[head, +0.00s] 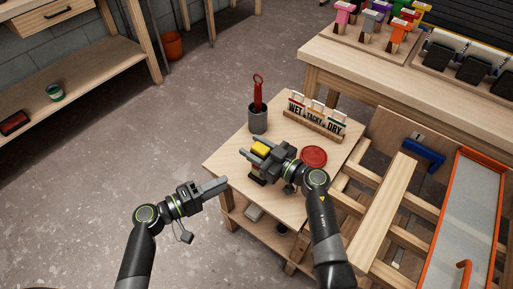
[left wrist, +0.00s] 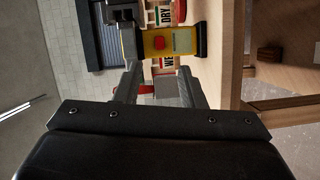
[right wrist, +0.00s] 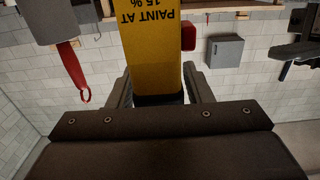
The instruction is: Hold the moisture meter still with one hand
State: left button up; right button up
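The moisture meter (head: 261,148) is a yellow block with a dark foot, upright over the small wooden table (head: 228,163). My right gripper (head: 257,150) is shut on its sides near the top. In the right wrist view the meter (right wrist: 152,45) fills the space between the fingers, with "PAINT AT 15 %" on it. The left wrist view shows its face (left wrist: 168,42) with a green screen and a red button. My left gripper (head: 222,184) is open and empty, apart from the meter, by the table's left edge. Whether the foot touches the table is unclear.
A grey cup (head: 258,121) with a red-handled tool stands behind the meter. A rack of WET, TACKY and DRY cards (head: 313,122) is at the back. A red disc (head: 313,157) lies right of my right gripper. Wooden battens (head: 382,205) lie on the right.

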jog(key=c, duration=0.9)
pick_arm(q)
grip_shut()
dwell(1.0)
